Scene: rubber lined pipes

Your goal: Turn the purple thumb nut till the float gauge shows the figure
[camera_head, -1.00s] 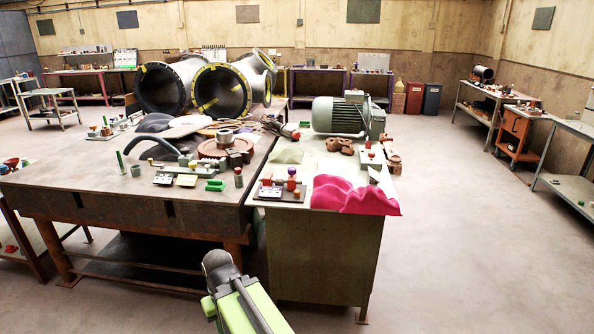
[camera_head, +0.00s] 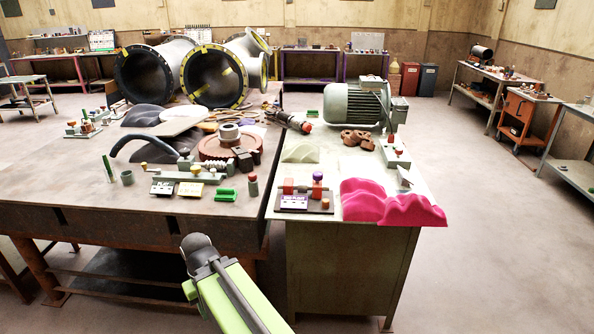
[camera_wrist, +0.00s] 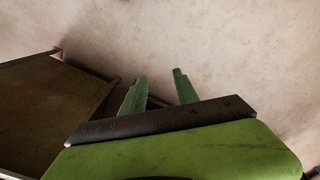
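A small device with a purple nut (camera_head: 317,177) on a dark base (camera_head: 318,205) stands near the front left of the white-topped bench. My green arm shows at the bottom of the head view, in front of the benches and well short of the device.
Pink cloth-like mounds (camera_head: 390,203) lie right of the device. A grey motor (camera_head: 355,105) stands behind. The dark table (camera_head: 60,190) at left bears a gauge-like fixture with yellow knobs (camera_head: 190,178). Floor at right (camera_head: 490,230) is open.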

